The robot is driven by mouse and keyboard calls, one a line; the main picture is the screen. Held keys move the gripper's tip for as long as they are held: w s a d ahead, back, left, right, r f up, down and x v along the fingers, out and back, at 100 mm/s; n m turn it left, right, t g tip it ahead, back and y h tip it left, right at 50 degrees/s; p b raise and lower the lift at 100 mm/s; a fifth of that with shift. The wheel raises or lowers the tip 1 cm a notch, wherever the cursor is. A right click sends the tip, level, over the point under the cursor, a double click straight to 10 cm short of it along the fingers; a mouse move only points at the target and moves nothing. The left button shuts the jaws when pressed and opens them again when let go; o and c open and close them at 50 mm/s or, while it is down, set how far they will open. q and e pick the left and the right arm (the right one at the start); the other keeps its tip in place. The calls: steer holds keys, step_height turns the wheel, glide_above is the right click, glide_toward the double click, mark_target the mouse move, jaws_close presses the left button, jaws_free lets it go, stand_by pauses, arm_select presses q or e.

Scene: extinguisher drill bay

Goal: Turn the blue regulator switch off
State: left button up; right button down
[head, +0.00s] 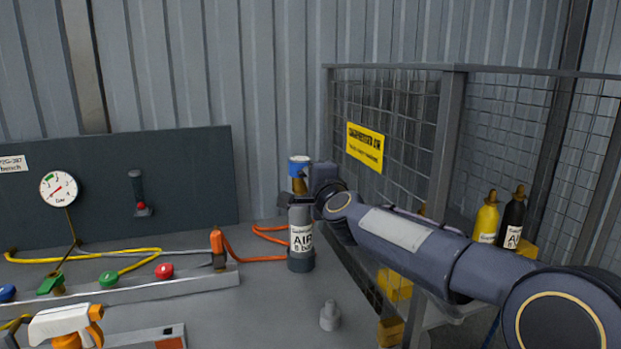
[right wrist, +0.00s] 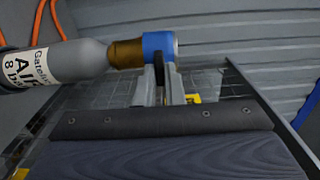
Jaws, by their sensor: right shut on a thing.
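The blue regulator switch (head: 300,161) is a blue cap on a brass neck at the top of a grey air cylinder (head: 301,241) labelled AIR. The cylinder stands upright at the right end of the bench. My right gripper (head: 313,180) is at the cylinder's top, reaching in from the right. In the right wrist view the blue switch (right wrist: 159,46) lies at the fingertips (right wrist: 160,80), and the gripper is shut on it. The fingers' far contact is partly hidden. My left gripper is not in view.
A mesh cage (head: 395,120) with a yellow sign (head: 365,147) stands right of the cylinder, close to my right arm. Orange hose (head: 255,256) runs left along the bench. A small grey fitting (head: 330,316) stands in front. A spray bottle (head: 66,325) is at lower left.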

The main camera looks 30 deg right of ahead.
steer(key=c, duration=1.5)
jaws_free()
steer(key=v, duration=0.7)
steer(key=shift+s+p, duration=0.4)
steer(key=shift+a, duration=0.15)
steer(key=s+a+f+n+g+y, duration=0.3)
steer(key=s+a+f+n+y, duration=0.4)
steer(key=s+a+f+n, duration=0.3)
steer(key=s+a+f+n+g+y, duration=0.1)
steer(key=s+a+f+n+g, duration=0.1)
steer(key=s+f+n+g, duration=0.45)
steer(key=s+a+f+n+g, duration=0.2)
steer(key=s+a+f+n, duration=0.1)
steer(key=s+f, duration=0.7)
steer(key=r+p, duration=0.5)
steer(key=r, duration=0.1)
steer(key=s+r+p, duration=0.1)
steer(key=r+p, duration=0.4)
steer(key=p, duration=0.1)
steer(key=r+p, duration=0.6)
steer(key=shift+s+d+r, duration=0.2)
steer(key=shift+s+r, duration=0.05)
steer(key=shift+r, duration=0.1)
